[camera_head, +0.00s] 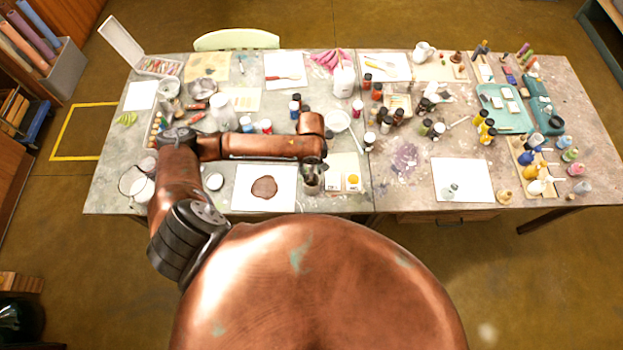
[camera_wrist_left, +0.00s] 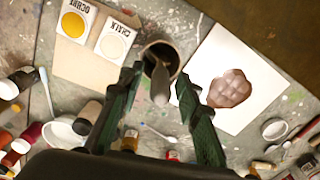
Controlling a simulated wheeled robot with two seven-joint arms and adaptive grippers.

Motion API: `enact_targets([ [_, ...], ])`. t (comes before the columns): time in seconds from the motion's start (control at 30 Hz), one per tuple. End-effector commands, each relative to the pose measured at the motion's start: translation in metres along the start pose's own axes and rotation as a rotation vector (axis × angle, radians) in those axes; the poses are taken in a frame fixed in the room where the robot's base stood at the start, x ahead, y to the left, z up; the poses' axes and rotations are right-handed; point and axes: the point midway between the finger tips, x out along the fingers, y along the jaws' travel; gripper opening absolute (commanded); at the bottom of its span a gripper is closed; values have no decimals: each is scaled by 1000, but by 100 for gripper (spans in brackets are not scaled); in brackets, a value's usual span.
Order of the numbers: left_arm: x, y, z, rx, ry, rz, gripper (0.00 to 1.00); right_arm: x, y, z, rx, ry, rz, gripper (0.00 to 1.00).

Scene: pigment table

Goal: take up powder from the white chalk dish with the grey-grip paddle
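My left gripper (camera_wrist_left: 159,75) is open in the left wrist view, with its two dark fingers on either side of a grey grip (camera_wrist_left: 160,86). The grip rises from a dark round cup (camera_wrist_left: 148,50), and gaps show between it and the fingers. The paddle's lower end is hidden in the cup. The white chalk dish (camera_wrist_left: 114,45), labelled CHALK, lies left of the cup beside the yellow ochre dish (camera_wrist_left: 74,23). In the head view my left gripper (camera_head: 314,166) is over the cup (camera_head: 312,186), left of the ochre dish (camera_head: 353,182). My right gripper is out of view.
A white sheet with a brown patch (camera_head: 264,187) lies left of the cup in the head view. A white bowl (camera_head: 337,121) and several small bottles stand behind it. A white sheet (camera_head: 463,180) lies farther right. Jars and bottles crowd the table's right end.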

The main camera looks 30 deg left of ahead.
Motion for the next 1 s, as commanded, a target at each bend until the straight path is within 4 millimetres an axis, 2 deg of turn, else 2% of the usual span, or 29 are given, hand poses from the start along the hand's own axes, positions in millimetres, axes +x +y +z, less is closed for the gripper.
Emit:
enact_targets([
  [0.23,0,0,0,0,0,0,13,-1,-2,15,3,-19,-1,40],
  [0.4,0,0,0,0,0,0,1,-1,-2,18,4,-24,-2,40],
  [0.7,-2,0,0,0,0,1,0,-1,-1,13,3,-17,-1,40],
  [0.83,-17,0,0,0,0,1,0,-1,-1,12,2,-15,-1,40],
  [1.0,-51,1,-1,2,3,3,0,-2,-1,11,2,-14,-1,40],
])
